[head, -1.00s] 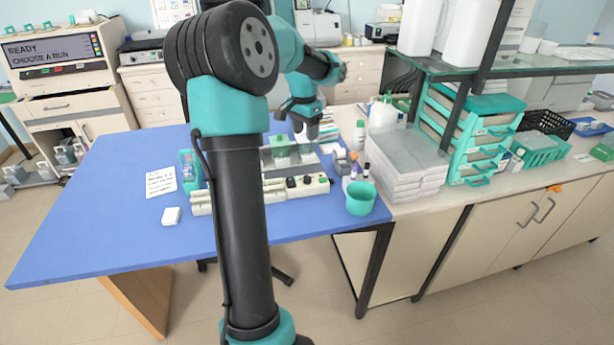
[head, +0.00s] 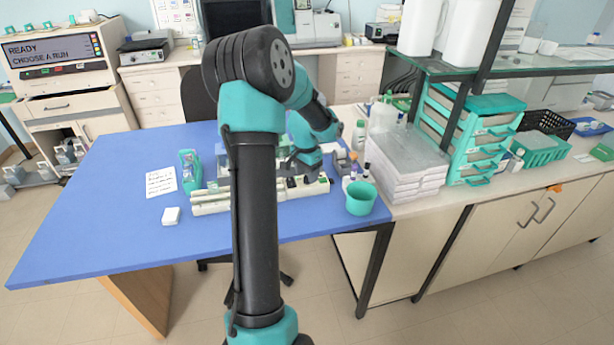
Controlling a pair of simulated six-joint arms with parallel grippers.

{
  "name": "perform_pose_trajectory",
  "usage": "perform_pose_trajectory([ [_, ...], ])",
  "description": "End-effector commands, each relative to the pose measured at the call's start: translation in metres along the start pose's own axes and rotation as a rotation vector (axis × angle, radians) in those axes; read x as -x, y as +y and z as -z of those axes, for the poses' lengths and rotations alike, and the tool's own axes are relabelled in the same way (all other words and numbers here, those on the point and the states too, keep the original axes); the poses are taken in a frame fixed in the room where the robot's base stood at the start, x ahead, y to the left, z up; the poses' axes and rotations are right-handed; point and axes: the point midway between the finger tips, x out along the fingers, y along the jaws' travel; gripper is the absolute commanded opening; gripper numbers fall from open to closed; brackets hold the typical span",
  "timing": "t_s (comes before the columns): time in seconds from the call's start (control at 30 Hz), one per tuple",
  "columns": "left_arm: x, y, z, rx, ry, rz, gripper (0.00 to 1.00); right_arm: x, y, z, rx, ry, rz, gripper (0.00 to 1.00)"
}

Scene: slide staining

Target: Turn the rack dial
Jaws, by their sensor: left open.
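The cream staining rack (head: 212,199) lies on the blue table, its middle hidden behind my left arm. Small dark knobs (head: 292,183) show on its right part; I cannot tell which one is the dial. My left gripper (head: 302,174) is open and hangs low over this right part, close to the knobs. Its fingertips are small and partly hidden, so I cannot tell whether they touch a knob. My right gripper is not in view.
A teal cup (head: 361,199) stands just right of the rack, with small bottles (head: 350,178) behind it. A teal holder (head: 190,170), a written card (head: 161,182) and a white block (head: 171,216) lie to the left. The blue table (head: 110,225) is clear at front left.

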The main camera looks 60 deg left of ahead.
Motion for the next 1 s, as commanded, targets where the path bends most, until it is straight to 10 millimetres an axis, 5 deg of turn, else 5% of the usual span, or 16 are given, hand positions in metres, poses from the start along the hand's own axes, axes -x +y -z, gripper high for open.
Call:
perform_pose_trajectory([
  [0.47, -0.0136, 0.0002, -0.0001, 0.000, 0.001, 0.000, 0.53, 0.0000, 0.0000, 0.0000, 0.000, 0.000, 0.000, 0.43],
  [1.0, -0.0134, 0.0003, 0.0000, 0.000, 0.000, -0.001, 0.05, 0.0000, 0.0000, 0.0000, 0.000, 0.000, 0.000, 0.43],
])
